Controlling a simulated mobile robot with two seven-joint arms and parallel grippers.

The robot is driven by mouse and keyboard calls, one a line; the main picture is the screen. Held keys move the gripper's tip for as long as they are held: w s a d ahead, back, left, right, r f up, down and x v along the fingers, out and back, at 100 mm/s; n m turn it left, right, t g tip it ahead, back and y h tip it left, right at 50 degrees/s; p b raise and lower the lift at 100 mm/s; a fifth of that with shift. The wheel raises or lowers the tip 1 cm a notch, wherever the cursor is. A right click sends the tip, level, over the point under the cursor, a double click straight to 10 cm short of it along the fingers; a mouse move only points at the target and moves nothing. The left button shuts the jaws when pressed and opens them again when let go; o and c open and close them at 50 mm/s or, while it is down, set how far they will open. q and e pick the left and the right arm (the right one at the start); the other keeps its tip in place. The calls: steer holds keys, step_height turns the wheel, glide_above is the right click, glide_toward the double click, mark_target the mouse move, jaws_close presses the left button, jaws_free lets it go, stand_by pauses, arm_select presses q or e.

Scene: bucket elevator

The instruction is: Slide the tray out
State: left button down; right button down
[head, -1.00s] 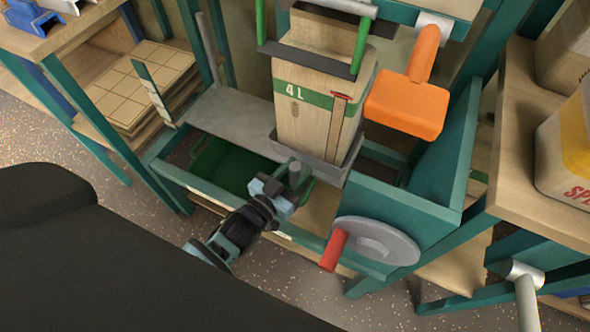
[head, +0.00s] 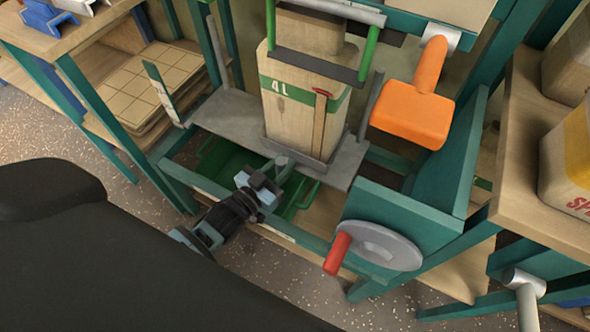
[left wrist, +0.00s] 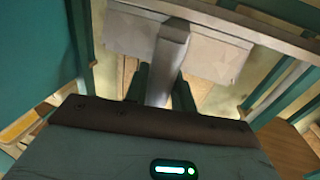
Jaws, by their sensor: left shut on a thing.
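A grey plate, perhaps the tray (head: 343,163), lies under and beside an upright wooden container marked 4 L (head: 295,110). My left gripper (head: 272,174) is shut on a grey post-like handle (head: 283,161) just in front of the container's base. In the left wrist view the gripper fingers (left wrist: 160,88) clasp the grey handle (left wrist: 171,45), which runs up to a pale grey plate (left wrist: 215,57). The handle's join to the plate is hard to make out in the head view. A green tray-like bin (head: 222,160) sits lower in the frame, partly hidden by my gripper. My right gripper is out of view.
A teal frame (head: 405,212) carries a grey wheel with a red knob (head: 338,254) at the front right. An orange paddle-shaped part (head: 412,118) hangs right of the container. Shelves flank both sides. Speckled floor (head: 130,195) is open at the left front.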

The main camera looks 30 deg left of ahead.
arm_select(q)
steer(key=a+b, duration=0.3)
steer(key=a, duration=2.2)
steer(key=shift+w, duration=0.4)
steer(key=shift+a, duration=0.2)
steer(key=c, duration=1.3)
jaws_free()
steer(key=shift+o, duration=0.5)
steer(key=shift+s, duration=0.1)
